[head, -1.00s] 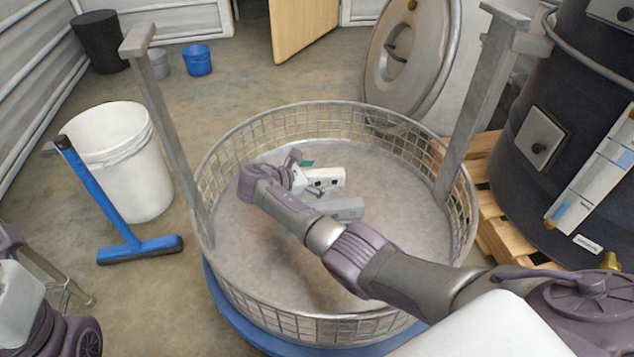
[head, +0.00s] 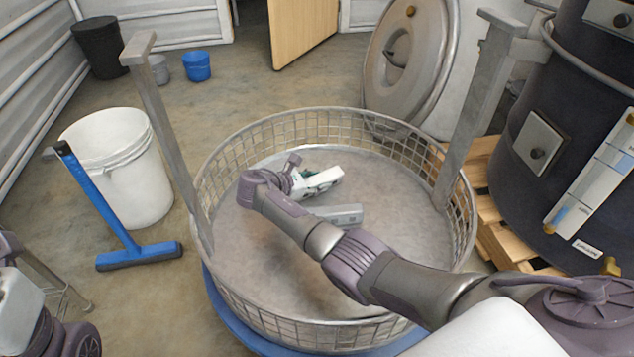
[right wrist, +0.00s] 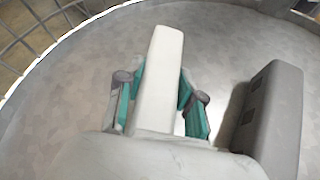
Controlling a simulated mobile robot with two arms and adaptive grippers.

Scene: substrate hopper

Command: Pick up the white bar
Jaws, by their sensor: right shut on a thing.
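The white bar (head: 325,180) is in the wire basket, at the end of my right arm in the head view. In the right wrist view the white bar (right wrist: 160,75) stands between the teal-padded fingers of my right gripper (right wrist: 160,100). My right gripper (head: 300,183) is shut on the bar; the arm partly hides the fingers in the head view. Whether the bar touches the basket floor I cannot tell. A grey bar (head: 337,214) lies on the floor just beside it, and shows right of the gripper in the right wrist view (right wrist: 270,120). My left gripper is not in view.
The round wire basket (head: 235,300) has a mesh wall and two upright posts (head: 168,130). A white bucket (head: 120,175) and a blue squeegee (head: 105,205) stand left. A dark drum (head: 560,90) on a pallet (head: 490,230) stands right. The basket floor is mostly free.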

